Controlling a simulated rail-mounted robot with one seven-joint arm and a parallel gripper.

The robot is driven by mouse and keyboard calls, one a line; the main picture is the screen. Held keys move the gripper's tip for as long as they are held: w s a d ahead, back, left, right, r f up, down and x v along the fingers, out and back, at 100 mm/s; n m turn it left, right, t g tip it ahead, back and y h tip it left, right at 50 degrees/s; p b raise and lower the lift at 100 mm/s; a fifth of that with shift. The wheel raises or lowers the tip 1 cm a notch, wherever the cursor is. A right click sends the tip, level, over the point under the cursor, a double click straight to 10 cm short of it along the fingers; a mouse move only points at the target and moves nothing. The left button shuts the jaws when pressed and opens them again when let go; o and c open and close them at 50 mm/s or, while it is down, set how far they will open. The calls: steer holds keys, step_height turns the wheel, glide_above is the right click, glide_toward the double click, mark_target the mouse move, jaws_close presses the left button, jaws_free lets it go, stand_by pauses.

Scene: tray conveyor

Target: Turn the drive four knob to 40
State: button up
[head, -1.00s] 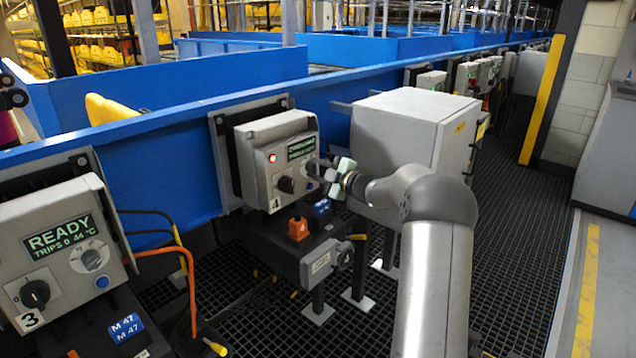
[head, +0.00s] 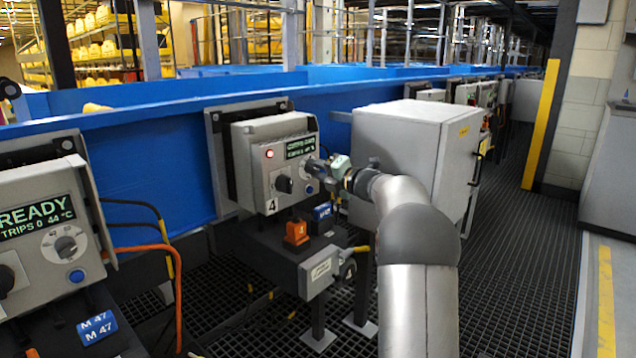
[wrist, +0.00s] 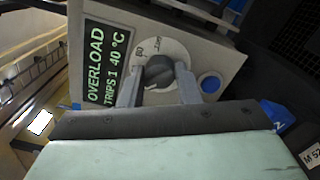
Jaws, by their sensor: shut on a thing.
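The drive four box (head: 243,150) is grey, with a small 4 label (head: 271,206), a lit red lamp (head: 269,154) and a green-lettered display (head: 300,148). In the wrist view the display (wrist: 105,62) reads OVERLOAD, TRIPS 1, 40 °C. The dark grey drive four knob (wrist: 158,70) sits on a pale round dial whose marks are too blurred to read surely. My gripper (wrist: 158,88) is shut on this knob, one finger on each side. In the head view my gripper (head: 318,168) is at the box's right side and mostly hides the knob.
A black switch (head: 284,185) is left of my gripper; a blue button (wrist: 209,83) is right of the knob. An orange block (head: 296,232) is below. A large grey cabinet (head: 400,135) stands close on the right. Drive three's box (head: 30,225) is at left.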

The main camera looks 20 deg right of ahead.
steer(key=shift+n+b, duration=1.75)
steer(key=shift+n, duration=0.35)
steer(key=o, duration=0.9)
steer(key=shift+o, duration=0.2)
steer(key=shift+s, duration=0.1)
steer(key=p+v, duration=0.2)
steer(key=v, duration=1.5)
steer(key=shift+s+p, duration=0.15)
steer(key=shift+p, duration=0.25)
steer(key=shift+d, duration=0.1)
